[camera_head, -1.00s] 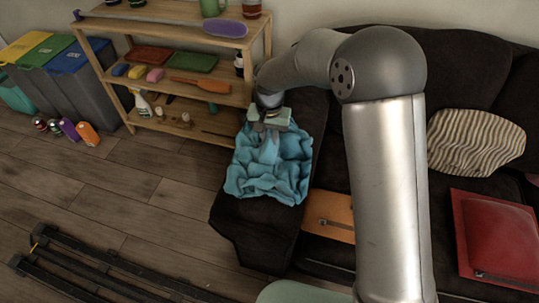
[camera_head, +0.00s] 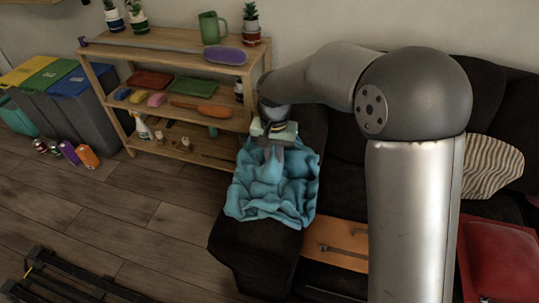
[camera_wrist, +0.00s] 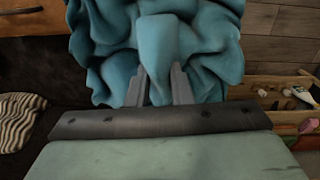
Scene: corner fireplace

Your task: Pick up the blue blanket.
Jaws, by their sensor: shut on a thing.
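The blue blanket (camera_head: 262,203) lies crumpled over the left arm of the dark sofa in the head view, with a peak of cloth rising to my gripper (camera_head: 272,148). In the wrist view the bunched blanket (camera_wrist: 165,45) fills the upper middle. My gripper (camera_wrist: 160,88) is shut on a fold of the blanket, its two grey fingers on either side of the cloth. The fingertips are partly buried in the folds. The lower part of the blanket still appears to rest on the sofa arm.
A wooden shelf (camera_head: 165,42) with plants, a mug and tools stands behind, left of the sofa (camera_head: 262,250). An orange folder-like item (camera_head: 335,243), a striped cushion (camera_head: 490,168) and a red item (camera_head: 500,262) lie on the sofa. Bins (camera_head: 62,95) stand far left. Open floor lies left.

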